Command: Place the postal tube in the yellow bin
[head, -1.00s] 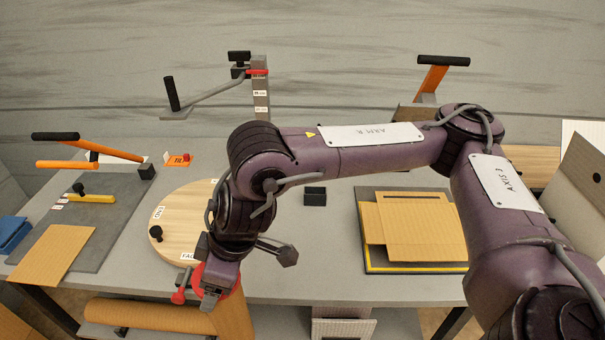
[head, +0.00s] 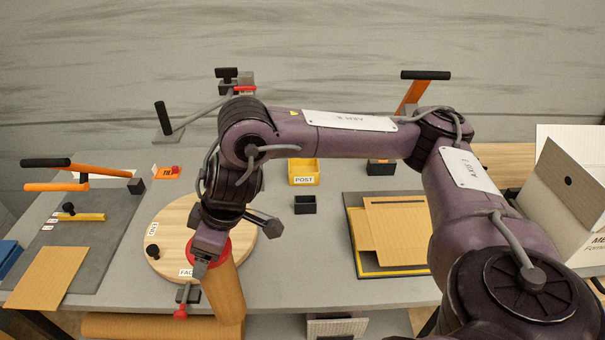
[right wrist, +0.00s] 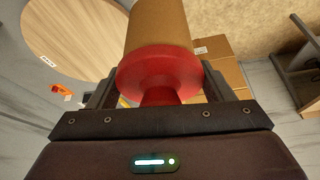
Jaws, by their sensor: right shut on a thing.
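The postal tube (head: 225,295) is a brown cardboard tube with a red end cap. My right gripper (right wrist: 160,92) is shut on its red cap (right wrist: 158,70), and the tube hangs down, slightly tilted, by the front edge of the bench. The fingertips are partly hidden by the cap. The yellow bin (head: 304,171), labelled POST, stands at the back middle of the bench, behind and to the right of the tube. It looks open-topped. My left gripper is not in view.
A round wooden turntable (head: 165,235) lies behind the tube. A small black box (head: 305,204) stands just in front of the bin. A yellow-edged tray with cardboard (head: 390,271) lies right. Orange-handled levers (head: 100,172) rise left. The bench's front middle is clear.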

